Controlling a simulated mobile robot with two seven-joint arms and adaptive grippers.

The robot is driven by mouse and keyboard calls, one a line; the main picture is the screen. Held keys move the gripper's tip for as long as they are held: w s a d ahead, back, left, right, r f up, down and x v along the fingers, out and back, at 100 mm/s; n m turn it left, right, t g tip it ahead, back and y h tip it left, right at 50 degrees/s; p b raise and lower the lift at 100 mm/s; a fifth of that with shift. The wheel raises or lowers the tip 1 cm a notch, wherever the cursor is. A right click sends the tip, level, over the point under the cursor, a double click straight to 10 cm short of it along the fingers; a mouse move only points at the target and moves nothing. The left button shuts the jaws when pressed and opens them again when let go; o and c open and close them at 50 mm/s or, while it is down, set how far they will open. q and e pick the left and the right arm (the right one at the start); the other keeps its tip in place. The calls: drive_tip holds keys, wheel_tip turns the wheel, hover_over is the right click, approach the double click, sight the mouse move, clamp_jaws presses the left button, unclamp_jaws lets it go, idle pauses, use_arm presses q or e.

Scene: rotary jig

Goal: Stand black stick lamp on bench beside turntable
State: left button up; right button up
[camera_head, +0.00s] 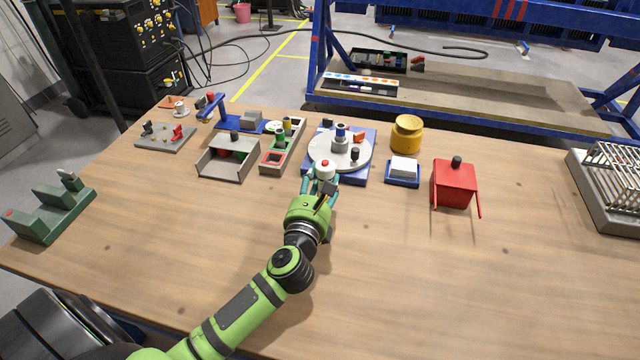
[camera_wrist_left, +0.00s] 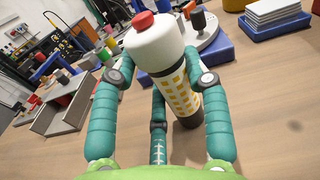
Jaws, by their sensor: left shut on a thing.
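The stick lamp (camera_head: 325,168) has a white head with a red button on top. The lamp is close to upright, at the front edge of the turntable's grey disc (camera_head: 318,149) and blue base (camera_head: 356,179) in the head view. Its foot looks low over the bench (camera_head: 390,250); I cannot tell whether it touches. My right gripper is not in view.
On the disc stand a grey post with a blue top (camera_head: 340,136) and a black-topped piece (camera_head: 355,154). A blue tray with white cards (camera_head: 403,171), a yellow pot (camera_head: 407,134) and a red stand (camera_head: 453,186) are right. A grey bin (camera_head: 228,160) is left. The front bench is clear.

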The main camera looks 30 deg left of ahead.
use_arm(q)
drive_tip(key=shift+f, duration=0.1)
drive_tip(key=o, duration=1.3)
drive_tip(key=shift+r, duration=0.2)
drive_tip(key=b+v, duration=0.2)
drive_tip(key=v, duration=0.9)
drive_tip(key=shift+s+d+f, duration=0.1)
drive_tip(key=shift+s+f, duration=0.1)
drive_tip(key=shift+s+d+r, duration=0.1)
drive_tip(key=shift+s, duration=0.2)
